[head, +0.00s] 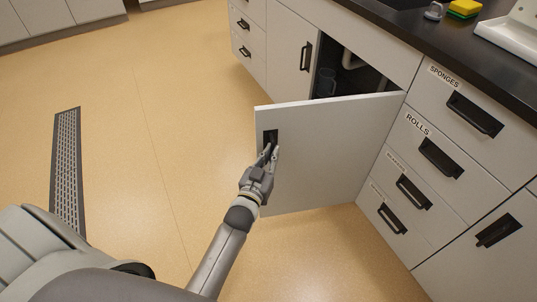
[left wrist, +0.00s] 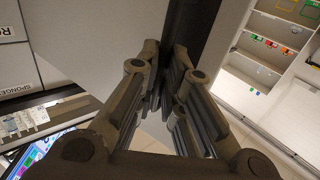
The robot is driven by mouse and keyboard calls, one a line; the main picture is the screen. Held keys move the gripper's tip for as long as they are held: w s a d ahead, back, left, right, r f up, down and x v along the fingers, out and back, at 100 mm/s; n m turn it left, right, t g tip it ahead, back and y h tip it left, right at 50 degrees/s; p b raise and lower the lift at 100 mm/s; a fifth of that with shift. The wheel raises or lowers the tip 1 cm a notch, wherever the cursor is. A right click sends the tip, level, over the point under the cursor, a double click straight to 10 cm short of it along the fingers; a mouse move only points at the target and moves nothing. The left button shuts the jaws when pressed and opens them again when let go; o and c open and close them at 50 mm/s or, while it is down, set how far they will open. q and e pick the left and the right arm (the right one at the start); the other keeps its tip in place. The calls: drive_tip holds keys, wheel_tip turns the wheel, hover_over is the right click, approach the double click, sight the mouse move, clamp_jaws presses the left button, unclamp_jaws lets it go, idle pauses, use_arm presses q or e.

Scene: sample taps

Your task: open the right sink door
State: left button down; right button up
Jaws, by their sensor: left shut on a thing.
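The right sink door (head: 325,150) is a light grey panel, swung wide open from its hinge on the right. Its dark handle (head: 270,138) is near the free edge. My left gripper (head: 268,155) is at this handle, shut on it. In the left wrist view the fingers (left wrist: 165,90) close around the dark handle bar (left wrist: 188,30), with the pale door face (left wrist: 95,35) behind. The fingers hide part of the handle. The open cabinet (head: 350,78) shows pipes and a dark interior. My right gripper is in neither view.
The left sink door (head: 290,50) is closed. Drawers (head: 425,145) with dark handles and labels stand right of the opening. The dark countertop (head: 470,50) holds a yellow-green sponge (head: 464,8) and a white tray (head: 512,35). The floor (head: 150,110) is clear, with a drain grate (head: 66,165) at left.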

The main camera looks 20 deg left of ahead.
use_arm(q)
drive_tip(key=shift+w+d+r, duration=0.2)
drive_tip(key=shift+d+r, duration=0.05)
drive_tip(key=shift+d, duration=0.35)
drive_tip(key=c, duration=1.9)
unclamp_jaws()
drive_tip(key=shift+d, duration=0.1)
drive_tip(key=o, duration=0.4)
drive_tip(key=shift+w+d+f+h, duration=0.15)
drive_tip(key=shift+d+h, duration=0.05)
drive_tip(key=shift+h, duration=0.1)
drive_tip(key=shift+c, duration=0.2)
drive_tip(key=shift+a, duration=0.2)
drive_tip(key=s, duration=1.2)
drive_tip(key=shift+d, duration=0.3)
drive_tip(key=shift+f, duration=0.15)
